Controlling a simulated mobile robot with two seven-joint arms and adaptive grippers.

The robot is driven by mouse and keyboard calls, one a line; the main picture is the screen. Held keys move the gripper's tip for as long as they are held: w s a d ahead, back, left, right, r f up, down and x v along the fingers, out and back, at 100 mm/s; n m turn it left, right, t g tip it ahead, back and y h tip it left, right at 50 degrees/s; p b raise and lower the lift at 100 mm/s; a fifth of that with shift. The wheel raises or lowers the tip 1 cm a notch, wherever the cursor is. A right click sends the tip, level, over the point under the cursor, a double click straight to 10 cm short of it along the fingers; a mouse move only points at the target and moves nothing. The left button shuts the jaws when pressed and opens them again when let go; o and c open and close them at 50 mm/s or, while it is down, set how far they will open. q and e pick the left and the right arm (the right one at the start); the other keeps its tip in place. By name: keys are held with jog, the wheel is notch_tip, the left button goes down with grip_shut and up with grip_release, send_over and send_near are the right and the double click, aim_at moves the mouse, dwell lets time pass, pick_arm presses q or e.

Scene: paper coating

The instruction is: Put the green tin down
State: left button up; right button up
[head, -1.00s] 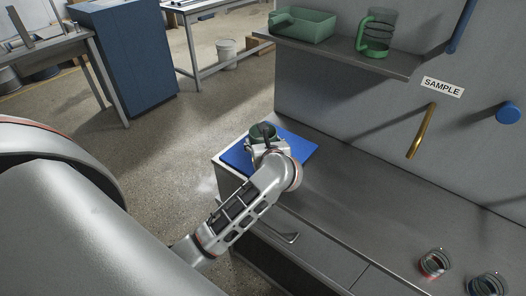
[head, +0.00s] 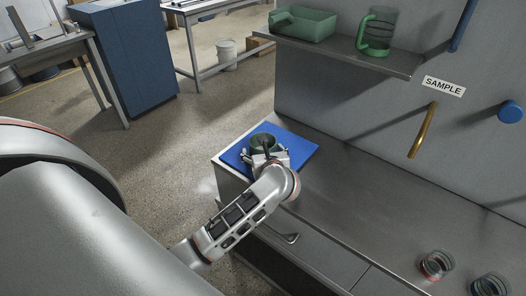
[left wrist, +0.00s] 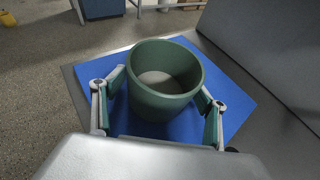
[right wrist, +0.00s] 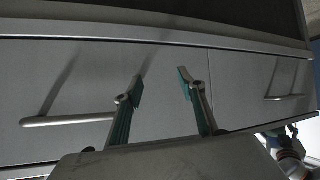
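The green tin (head: 263,142) stands upright on the blue mat (head: 300,149) at the bench's near left corner. In the left wrist view the open-topped, empty-looking tin (left wrist: 163,100) rests on the blue mat (left wrist: 232,88). My left gripper (left wrist: 160,92) has its fingers spread on both sides of the tin, with small gaps between pads and wall. It also shows in the head view (head: 266,158), just in front of the tin. My right gripper (right wrist: 160,80) is open and empty, facing drawer fronts in the right wrist view.
Two glass containers (head: 435,264) (head: 489,286) stand on the bench's right. A shelf (head: 345,55) above holds a green tray (head: 303,25) and a green-handled jug (head: 376,35). A brass handle (head: 421,131) juts from the wall under the SAMPLE label (head: 443,87). The middle bench is clear.

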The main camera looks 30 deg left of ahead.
pick_arm(q)
jog(key=shift+r, duration=0.1)
jog(key=shift+d+r, duration=0.1)
jog(key=shift+r, duration=0.1)
jog(key=v, duration=1.1)
jog(key=shift+s+d+p, duration=0.2)
jog(key=shift+s+p, duration=0.15)
jog(key=shift+r, duration=0.1)
